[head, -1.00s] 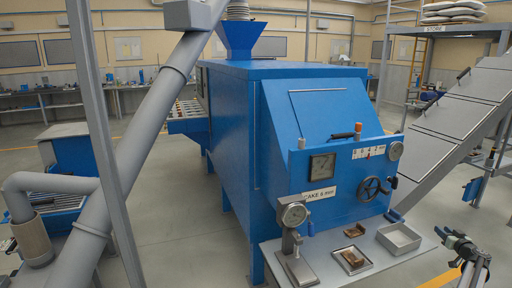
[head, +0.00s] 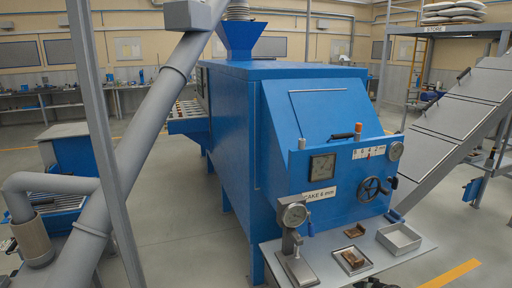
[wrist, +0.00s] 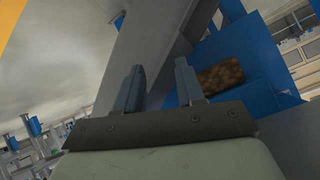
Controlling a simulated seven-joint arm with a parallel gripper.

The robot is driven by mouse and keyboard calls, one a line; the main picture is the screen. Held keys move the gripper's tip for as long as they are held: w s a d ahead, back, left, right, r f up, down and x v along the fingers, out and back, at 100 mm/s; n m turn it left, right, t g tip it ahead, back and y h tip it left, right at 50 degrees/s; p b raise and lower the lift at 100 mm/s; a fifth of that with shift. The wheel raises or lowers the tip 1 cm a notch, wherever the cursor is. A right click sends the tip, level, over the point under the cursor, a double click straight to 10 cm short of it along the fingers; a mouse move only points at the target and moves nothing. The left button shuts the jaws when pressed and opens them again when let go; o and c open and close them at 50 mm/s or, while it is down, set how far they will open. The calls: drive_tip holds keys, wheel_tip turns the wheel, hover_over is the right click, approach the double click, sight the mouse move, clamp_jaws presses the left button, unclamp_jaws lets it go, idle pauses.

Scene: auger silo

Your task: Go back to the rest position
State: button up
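My gripper (wrist: 160,78) shows in the wrist view with its two fingers apart and nothing held between them. A grey beam or chute passes behind the fingers, and a blue structure with a brown granular patch (wrist: 220,76) lies beyond the right finger. In the head view the gripper is out of sight; only a small dark shape shows at the bottom edge, and I cannot tell what it is. The blue machine (head: 225,125) stands in the middle, with a dial, a handwheel (head: 374,189) and a "CAKE 6 mm" sign on its front.
A grey shelf (head: 325,262) at the machine's front carries a dial gauge (head: 295,215), two small trays with brown pieces (head: 353,258) and an empty grey tray (head: 399,238). A sloped grey conveyor (head: 460,110) rises at right. A thick grey tube (head: 140,130) slants at left.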

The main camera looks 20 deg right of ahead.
drive_tip(key=s+a+f+n+g+y, duration=0.15)
drive_tip(key=a+f, duration=0.25)
drive_tip(key=a, duration=0.9)
drive_tip(key=a+f+g+y, duration=0.3)
drive_tip(key=a+f, duration=0.2)
drive_tip(key=a, duration=0.8)
drive_tip(key=s+a+f+n+g+y, duration=0.15)
drive_tip(key=s+a, duration=0.25)
drive_tip(key=a, duration=0.4)
drive_tip(key=s+a+f+g, duration=0.2)
drive_tip(key=s+a+f, duration=0.15)
drive_tip(key=a, duration=0.45)
drive_tip(key=s+a+g+h, duration=0.1)
drive_tip(key=s+a+g, duration=0.4)
drive_tip(key=s+a, duration=0.7)
drive_tip(key=s+a+n+g+h, duration=0.1)
drive_tip(key=s+g+h, duration=0.1)
drive_tip(key=s, duration=0.6)
drive_tip(key=s+a+r+n+g+h, duration=0.1)
drive_tip(key=s+a+g+h, duration=0.1)
drive_tip(key=s, duration=0.6)
drive_tip(key=shift+s+r, duration=0.25)
drive_tip(key=shift+s, duration=0.05)
